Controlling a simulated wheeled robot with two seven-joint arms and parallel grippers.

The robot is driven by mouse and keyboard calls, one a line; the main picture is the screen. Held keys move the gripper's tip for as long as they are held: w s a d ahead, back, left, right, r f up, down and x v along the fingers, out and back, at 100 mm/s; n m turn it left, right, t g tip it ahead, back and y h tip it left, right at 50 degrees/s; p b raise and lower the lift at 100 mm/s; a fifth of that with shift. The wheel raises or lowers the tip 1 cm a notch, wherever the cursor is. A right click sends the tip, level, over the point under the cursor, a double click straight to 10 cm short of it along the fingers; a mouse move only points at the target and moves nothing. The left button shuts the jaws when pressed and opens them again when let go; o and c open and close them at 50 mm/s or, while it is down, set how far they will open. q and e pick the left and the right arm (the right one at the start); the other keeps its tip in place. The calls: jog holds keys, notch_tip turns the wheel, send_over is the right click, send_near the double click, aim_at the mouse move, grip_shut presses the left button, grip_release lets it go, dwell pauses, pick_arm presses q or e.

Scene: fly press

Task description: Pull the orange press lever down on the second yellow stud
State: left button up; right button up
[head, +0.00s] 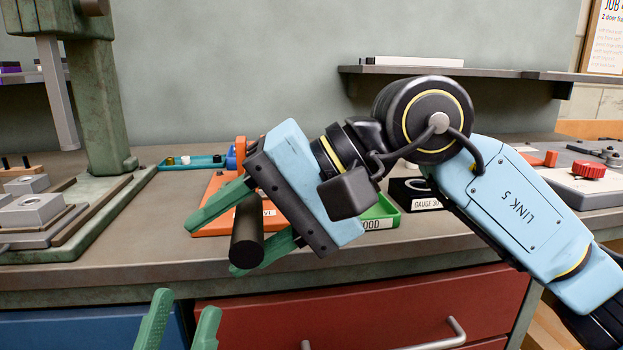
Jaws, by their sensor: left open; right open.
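The press (103,125) stands at the left, with a green column and a grey ram (58,95) hanging over its base. I cannot make out an orange lever on it; the top of the press is cut off. A black cylinder (247,232) lies between the fingers of my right gripper (214,248); the jaws are open, and I cannot tell whether they touch it or what it belongs to. My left gripper (181,312) is open and empty at the bottom edge, in front of the drawers.
Grey blocks (30,209) sit on the press base. Behind my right gripper are an orange tray (212,224), a green tray (382,213) and a black gauge box (415,195). A red drawer (380,307) with a metal handle is below the bench edge.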

pick_arm(q)
jog(key=w+f+g+y+p, duration=0.2)
jog(key=w+f+g+p, duration=0.2)
jog(key=f+g, duration=0.2)
jog(key=shift+w+d+g, duration=0.25)
jog(key=shift+d+g, duration=0.1)
jog(key=shift+g, duration=0.25)
pick_arm(e)
jog(key=v, duration=1.3)
jog(key=shift+f, duration=0.15)
